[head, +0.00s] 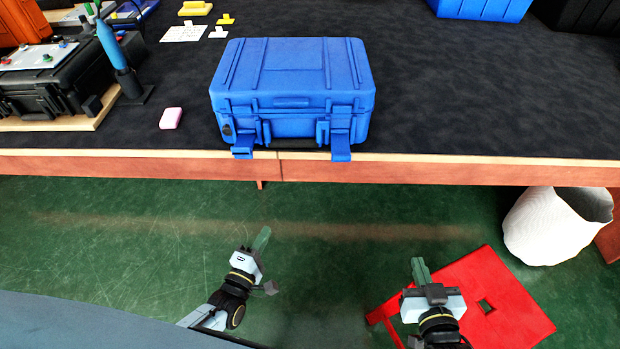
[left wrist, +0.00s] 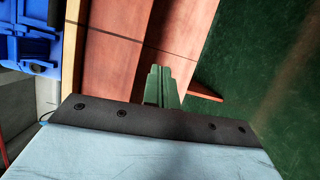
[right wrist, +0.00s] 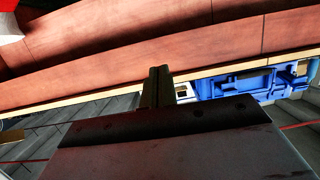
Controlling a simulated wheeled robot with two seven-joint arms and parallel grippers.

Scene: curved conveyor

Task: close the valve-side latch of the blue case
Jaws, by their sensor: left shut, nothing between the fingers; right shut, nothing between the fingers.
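The other latch (head: 340,146) also hangs down. My left gripper (head: 262,238) is shut and empty, in front of and below the table edge, apart from the case. My right gripper (head: 419,270) is shut and empty, lower right. Part of the case shows in the left wrist view (left wrist: 30,35) and right wrist view (right wrist: 240,83).
A pink block (head: 171,118) lies left of the case. A black case (head: 50,90) and a blue tool on a stand (head: 120,60) are further left. A red stool (head: 490,300) and a white basket (head: 545,228) stand on the floor at right.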

